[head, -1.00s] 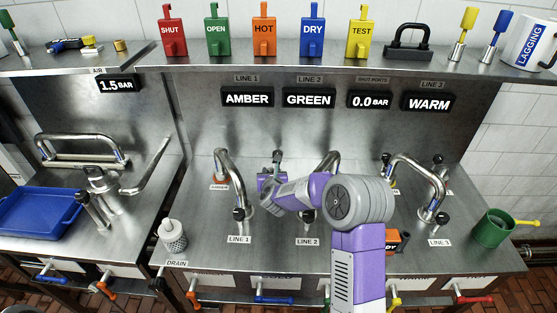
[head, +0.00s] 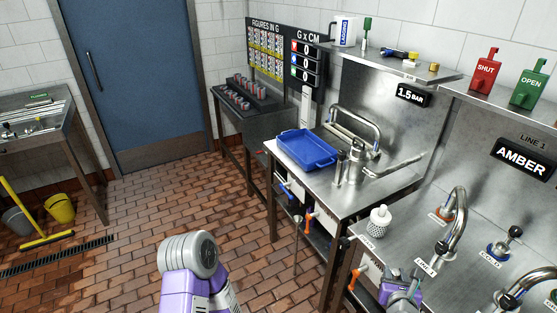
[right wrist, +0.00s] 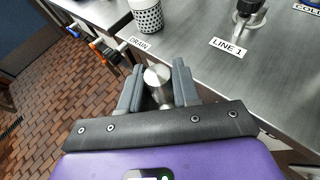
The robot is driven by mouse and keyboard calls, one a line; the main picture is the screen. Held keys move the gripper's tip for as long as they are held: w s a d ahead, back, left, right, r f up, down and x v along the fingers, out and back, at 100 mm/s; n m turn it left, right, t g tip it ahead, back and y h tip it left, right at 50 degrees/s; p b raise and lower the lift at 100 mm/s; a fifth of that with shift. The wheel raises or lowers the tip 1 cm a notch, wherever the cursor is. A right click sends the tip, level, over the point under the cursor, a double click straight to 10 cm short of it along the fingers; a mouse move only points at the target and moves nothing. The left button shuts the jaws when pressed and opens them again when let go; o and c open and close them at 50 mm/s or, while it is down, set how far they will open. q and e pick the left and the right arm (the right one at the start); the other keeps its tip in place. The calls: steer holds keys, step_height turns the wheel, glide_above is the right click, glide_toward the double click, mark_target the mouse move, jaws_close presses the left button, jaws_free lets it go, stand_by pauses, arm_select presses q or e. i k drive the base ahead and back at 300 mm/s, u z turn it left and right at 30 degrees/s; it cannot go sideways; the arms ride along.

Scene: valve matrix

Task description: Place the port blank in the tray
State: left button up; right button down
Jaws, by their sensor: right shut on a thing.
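My right gripper (head: 398,291) is low at the front edge of the steel counter in the head view, partly cut off by the frame's bottom. In the right wrist view, its grey fingers (right wrist: 157,88) are shut on a shiny metal cylinder, the port blank (right wrist: 157,78). The blank is hard to make out in the head view. The blue tray (head: 306,149) lies on the left counter, left of the sink taps, and looks empty. The gripper is to the right of the tray and well apart from it. My left gripper is not in view.
A white perforated canister (head: 379,221) stands near the DRAIN label, between gripper and tray; it also shows in the right wrist view (right wrist: 146,14). Curved taps (head: 358,125) rise right of the tray. Coloured valve handles (head: 309,222) stick out below the counter's front edge.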

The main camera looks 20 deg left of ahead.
mark_target(298, 145)
steer(key=u, duration=0.8)
steer(key=k, duration=1.05)
steer(key=u, duration=1.15)
steer(key=i, duration=2.7)
steer(key=z, duration=0.5)
steer(key=i, duration=1.35)
steer(key=z, duration=2)
steer(key=i, duration=1.3)
steer(key=z, duration=0.4)
